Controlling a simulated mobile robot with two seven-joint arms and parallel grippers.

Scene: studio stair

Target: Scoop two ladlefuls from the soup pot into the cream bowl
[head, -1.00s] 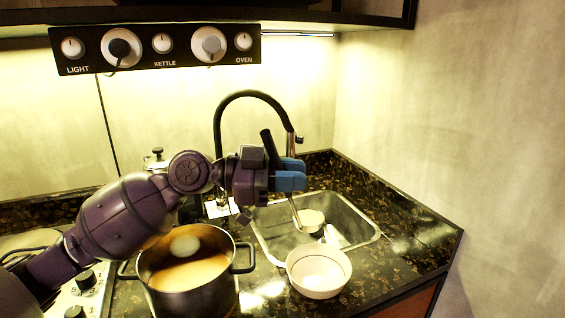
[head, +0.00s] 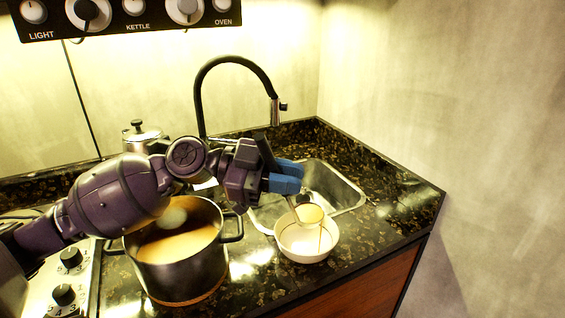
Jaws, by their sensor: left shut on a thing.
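My left gripper (head: 287,178), with blue fingertips, is shut on the dark handle of the ladle (head: 310,214). The ladle hangs below the gripper, its cup over the cream bowl (head: 291,250). The cup looks yellowish inside, and a thin streak runs from it down into the bowl. The cream bowl stands upright on the dark counter, in front of the sink. The soup pot (head: 181,267), a steel pot with two side handles, stands left of the bowl and holds orange-brown soup (head: 180,245). My left arm crosses above its far left side. My right gripper is out of view.
A steel sink (head: 345,200) with a black arched faucet (head: 235,60) lies behind the bowl. A lidded metal pot (head: 143,137) stands behind my arm. Stove knobs (head: 65,293) are at lower left. The counter right of the bowl is clear up to its edge.

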